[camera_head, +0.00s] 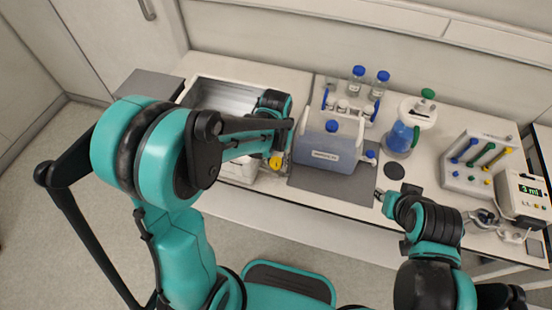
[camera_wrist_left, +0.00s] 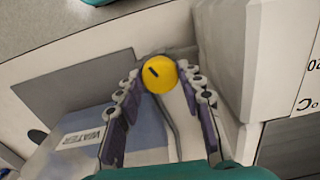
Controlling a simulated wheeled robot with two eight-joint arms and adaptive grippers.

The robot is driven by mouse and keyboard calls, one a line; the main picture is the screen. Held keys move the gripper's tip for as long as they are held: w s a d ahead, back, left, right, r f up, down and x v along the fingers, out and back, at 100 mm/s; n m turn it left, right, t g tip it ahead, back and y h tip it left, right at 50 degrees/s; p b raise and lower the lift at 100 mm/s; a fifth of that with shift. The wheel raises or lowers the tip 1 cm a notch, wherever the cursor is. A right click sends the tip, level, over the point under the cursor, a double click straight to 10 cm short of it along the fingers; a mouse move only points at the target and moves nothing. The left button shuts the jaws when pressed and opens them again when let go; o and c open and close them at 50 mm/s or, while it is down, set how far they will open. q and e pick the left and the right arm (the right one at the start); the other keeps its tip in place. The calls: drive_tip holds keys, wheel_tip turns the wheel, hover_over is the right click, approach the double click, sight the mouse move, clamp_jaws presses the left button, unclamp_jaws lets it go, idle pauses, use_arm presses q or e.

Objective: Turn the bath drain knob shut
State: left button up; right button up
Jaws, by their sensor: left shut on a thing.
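The bath (camera_head: 218,97) is a white box with a metal basin at the left of the bench. Its yellow drain knob (camera_head: 275,163) is at the front right of the bath. In the left wrist view the knob (camera_wrist_left: 159,74) is round, with a short dark slanted mark on its face. My left gripper (camera_wrist_left: 162,76) has its fingertips on either side of the knob and is shut on it. My left forearm hides part of the bath in the head view. My right gripper (camera_head: 381,194) is over the bench's front edge, away from the knob; its fingers are too small to read.
A blue-filled water container (camera_head: 325,152) stands on a grey mat (camera_head: 325,190), close right of my left gripper. Behind it are blue-capped bottles (camera_head: 357,78). A flask (camera_head: 404,130), a valve panel (camera_head: 478,165) and a display box (camera_head: 523,195) stand farther right.

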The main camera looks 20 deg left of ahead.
sight(276, 162)
use_arm(q)
drive_tip(key=m, duration=0.4)
drive_tip(key=shift+m, duration=0.3)
idle(0.4)
drive_tip(key=o, duration=1.2)
drive_tip(key=shift+c, duration=0.2)
drive_tip(key=shift+r, duration=0.1)
wheel_tip(276, 162, up, 12)
